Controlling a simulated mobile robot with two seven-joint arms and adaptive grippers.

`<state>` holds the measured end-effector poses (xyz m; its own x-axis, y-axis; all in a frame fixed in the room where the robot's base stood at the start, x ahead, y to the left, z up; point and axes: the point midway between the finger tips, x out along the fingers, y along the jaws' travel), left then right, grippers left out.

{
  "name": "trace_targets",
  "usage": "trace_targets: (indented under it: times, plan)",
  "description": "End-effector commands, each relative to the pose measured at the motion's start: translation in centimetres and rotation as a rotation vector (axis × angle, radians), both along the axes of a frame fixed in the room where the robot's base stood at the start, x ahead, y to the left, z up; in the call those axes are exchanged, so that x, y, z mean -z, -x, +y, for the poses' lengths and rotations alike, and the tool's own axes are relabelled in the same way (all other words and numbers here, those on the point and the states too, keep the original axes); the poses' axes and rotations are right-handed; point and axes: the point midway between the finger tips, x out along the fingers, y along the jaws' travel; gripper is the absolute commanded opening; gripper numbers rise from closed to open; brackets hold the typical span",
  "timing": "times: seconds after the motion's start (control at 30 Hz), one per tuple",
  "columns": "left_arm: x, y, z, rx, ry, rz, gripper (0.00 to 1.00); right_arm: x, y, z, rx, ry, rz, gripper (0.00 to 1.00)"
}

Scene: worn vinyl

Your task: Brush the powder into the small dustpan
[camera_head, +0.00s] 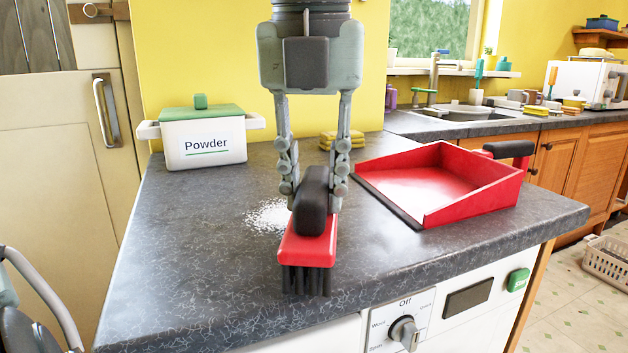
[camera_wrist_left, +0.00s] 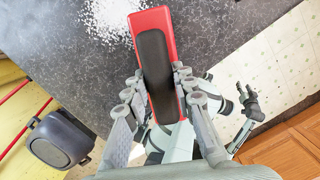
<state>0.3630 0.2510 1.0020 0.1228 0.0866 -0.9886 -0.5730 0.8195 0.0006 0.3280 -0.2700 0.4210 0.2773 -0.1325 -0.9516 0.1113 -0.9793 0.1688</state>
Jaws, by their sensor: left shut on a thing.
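The brush (camera_head: 308,250) has a red body, a black grip and dark bristles. My left gripper (camera_head: 313,190) points down and is shut on its black grip. The brush also shows in the left wrist view (camera_wrist_left: 152,20). The bristles are at or just above the counter; I cannot tell if they touch. The white powder (camera_head: 262,215) lies in a loose patch behind and left of the brush, partly hidden by it. The small red dustpan (camera_head: 470,212) lies to the right, its dark front lip towards the brush. My right gripper (camera_wrist_left: 248,103) shows small in the left wrist view, fingers apart and empty.
A white tub labelled Powder (camera_head: 205,145) with a green lid stands at the back left. Yellow sponges (camera_head: 342,137) lie behind my gripper. The dark counter (camera_head: 200,270) is clear in front and left. Its front edge lies above an appliance with a dial (camera_head: 404,332).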

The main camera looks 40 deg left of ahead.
Motion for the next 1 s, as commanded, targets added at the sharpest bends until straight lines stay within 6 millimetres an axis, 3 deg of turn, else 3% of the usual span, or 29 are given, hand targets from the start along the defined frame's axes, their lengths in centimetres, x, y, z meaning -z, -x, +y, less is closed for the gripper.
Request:
trace_targets:
  times: [1.0]
  plan:
    - [1.05,0.0,-0.01,0.0,-0.001,-0.001,0.02,1.0,0.0,0.0,0.0,0.0,0.0,0.4]
